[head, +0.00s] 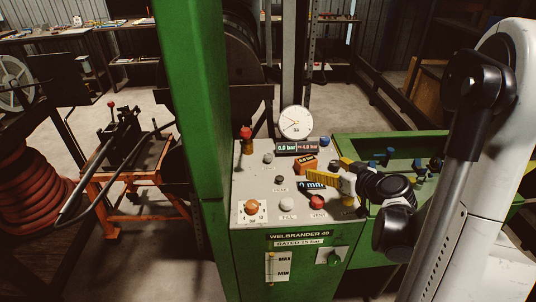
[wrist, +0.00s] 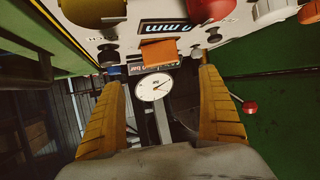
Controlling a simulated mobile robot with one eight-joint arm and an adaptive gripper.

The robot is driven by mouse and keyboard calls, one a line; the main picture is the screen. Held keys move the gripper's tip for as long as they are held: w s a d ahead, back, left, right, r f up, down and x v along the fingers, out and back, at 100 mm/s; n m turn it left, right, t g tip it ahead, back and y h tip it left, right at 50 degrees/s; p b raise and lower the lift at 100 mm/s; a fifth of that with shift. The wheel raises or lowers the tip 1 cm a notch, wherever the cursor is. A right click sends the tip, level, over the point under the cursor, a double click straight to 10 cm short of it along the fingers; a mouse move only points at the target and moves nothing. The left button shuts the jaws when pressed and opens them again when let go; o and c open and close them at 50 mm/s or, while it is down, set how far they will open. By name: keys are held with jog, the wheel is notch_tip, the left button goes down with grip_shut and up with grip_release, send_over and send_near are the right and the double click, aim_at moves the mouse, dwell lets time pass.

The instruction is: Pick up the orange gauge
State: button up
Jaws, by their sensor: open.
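The orange gauge (head: 305,164) is a small orange block on the pale top of the green control cabinet, just behind the "mm" display. In the wrist view the orange gauge (wrist: 159,52) shows ahead of the fingers, near the line midway between them. My gripper (head: 325,177) has yellow fingers and hangs over the right side of the panel, close to the gauge. In the wrist view my gripper (wrist: 160,78) has its fingers wide apart with nothing between them. The fingers hide part of the panel.
A white round dial (head: 296,122) stands at the panel's back edge beside a red-topped knob (head: 246,133). A red button (head: 317,202) and an orange knob (head: 252,207) sit nearer the front. A tall green post (head: 200,110) rises left of the panel.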

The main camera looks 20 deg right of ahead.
aim_at(308, 160)
jog(key=shift+w+f, duration=0.3)
jog(key=shift+w, duration=0.1)
jog(key=b+x, duration=0.1)
jog(key=x, duration=0.4)
jog(key=shift+b, duration=0.3)
jog(key=b+x, duration=0.1)
jog(key=x, duration=0.1)
jog(key=b+x, duration=0.1)
jog(key=x, duration=0.2)
jog(key=shift+w+a+r, duration=0.1)
jog(key=shift+a, duration=0.15)
jog(key=c, duration=1.5)
jog(key=shift+r, duration=0.15)
